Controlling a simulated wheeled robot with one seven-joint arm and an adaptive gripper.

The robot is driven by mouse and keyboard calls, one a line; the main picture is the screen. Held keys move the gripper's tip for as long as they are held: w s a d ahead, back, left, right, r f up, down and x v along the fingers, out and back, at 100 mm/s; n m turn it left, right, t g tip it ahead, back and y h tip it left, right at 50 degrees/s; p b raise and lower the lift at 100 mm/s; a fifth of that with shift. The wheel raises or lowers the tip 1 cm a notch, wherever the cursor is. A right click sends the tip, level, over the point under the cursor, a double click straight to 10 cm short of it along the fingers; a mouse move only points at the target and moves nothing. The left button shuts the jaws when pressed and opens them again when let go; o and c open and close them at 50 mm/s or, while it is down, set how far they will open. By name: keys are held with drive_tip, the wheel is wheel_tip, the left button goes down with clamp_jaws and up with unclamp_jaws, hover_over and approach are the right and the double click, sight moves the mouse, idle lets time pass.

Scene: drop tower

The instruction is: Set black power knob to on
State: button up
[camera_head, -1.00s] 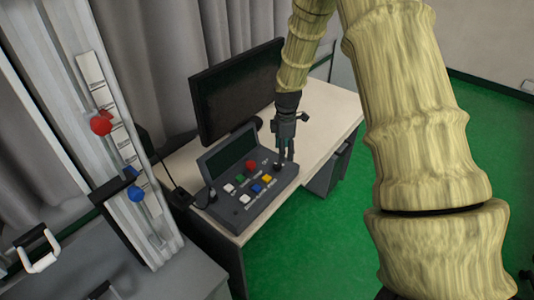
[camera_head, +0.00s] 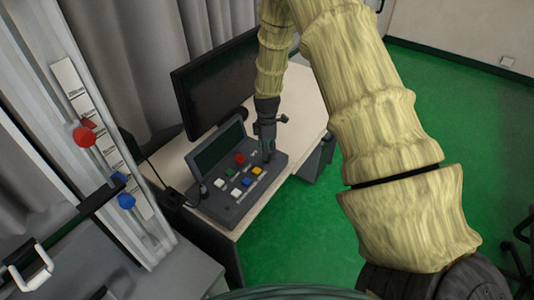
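The grey control console (camera_head: 232,203) sits on the light desk, with a dark raised screen and several coloured buttons. My gripper (camera_head: 267,155) points down at the right end of the console, beside the red button (camera_head: 240,159) and the yellow button (camera_head: 257,171). Its fingertips are at or just above the panel surface. The black power knob cannot be made out; the fingers may be hiding it. Whether the fingers are open or shut on anything is too small to tell.
A black monitor (camera_head: 215,88) stands behind the console. The drop tower (camera_head: 108,155), with a red ball (camera_head: 84,135) and a blue ball (camera_head: 126,201), rises at the left. The desk (camera_head: 305,110) is clear to the right of the console. Green floor is open beyond.

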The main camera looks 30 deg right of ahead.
drive_tip(key=shift+f+p, duration=0.45)
drive_tip(key=shift+f, duration=1.3)
drive_tip(key=c, duration=1)
